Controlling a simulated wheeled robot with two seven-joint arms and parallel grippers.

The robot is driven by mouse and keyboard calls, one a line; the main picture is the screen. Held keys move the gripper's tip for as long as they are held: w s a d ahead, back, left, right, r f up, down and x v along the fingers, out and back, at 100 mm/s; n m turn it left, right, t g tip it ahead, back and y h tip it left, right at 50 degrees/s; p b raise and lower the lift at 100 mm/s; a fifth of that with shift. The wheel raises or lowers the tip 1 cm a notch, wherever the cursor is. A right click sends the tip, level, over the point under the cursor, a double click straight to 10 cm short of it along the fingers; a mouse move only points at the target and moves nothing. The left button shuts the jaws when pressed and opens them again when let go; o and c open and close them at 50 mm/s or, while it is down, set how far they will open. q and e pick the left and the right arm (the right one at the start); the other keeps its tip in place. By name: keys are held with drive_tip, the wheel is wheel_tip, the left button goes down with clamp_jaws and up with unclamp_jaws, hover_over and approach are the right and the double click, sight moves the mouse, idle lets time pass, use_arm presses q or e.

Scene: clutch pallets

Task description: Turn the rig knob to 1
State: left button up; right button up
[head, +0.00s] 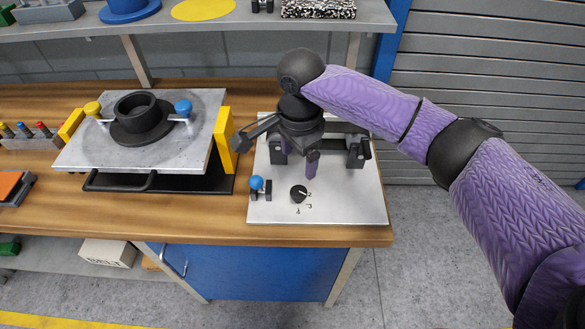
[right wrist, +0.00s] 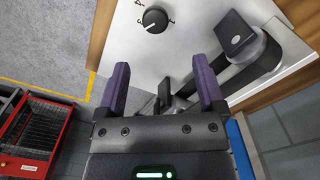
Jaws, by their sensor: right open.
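The rig knob (head: 298,194) is small, round and black with a white pointer mark, on the front part of the pale metal rig plate (head: 354,205). Printed numbers stand at its right and front; the mark seems to face the 2. The knob also shows at the top of the right wrist view (right wrist: 155,20), beyond the fingertips. My right gripper (head: 311,164) is over the plate, behind the knob and apart from it. In the right wrist view its purple fingers (right wrist: 160,85) are spread with nothing held. My left gripper is out of view.
A blue-topped lever (head: 257,183) stands just left of the knob. Black clamp-like brackets (head: 356,152) stand at the plate's back, near my gripper. Left is a metal fixture (head: 195,142) with a black ring (head: 137,110). The plate's front right is clear.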

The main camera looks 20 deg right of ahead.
sight(299, 191)
drive_tip(key=f+b, duration=0.1)
drive_tip(key=f, duration=0.2)
drive_tip(key=f+b, duration=0.1)
drive_tip(key=f, duration=0.2)
drive_tip(key=f+b, duration=0.1)
drive_tip(key=f, duration=0.1)
drive_tip(key=shift+s+f, duration=0.3)
drive_tip(key=shift+f, duration=0.35)
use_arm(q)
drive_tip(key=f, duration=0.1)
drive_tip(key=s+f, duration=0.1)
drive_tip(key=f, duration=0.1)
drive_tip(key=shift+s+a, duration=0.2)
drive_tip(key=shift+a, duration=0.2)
use_arm(e)
drive_tip(key=shift+c, duration=0.2)
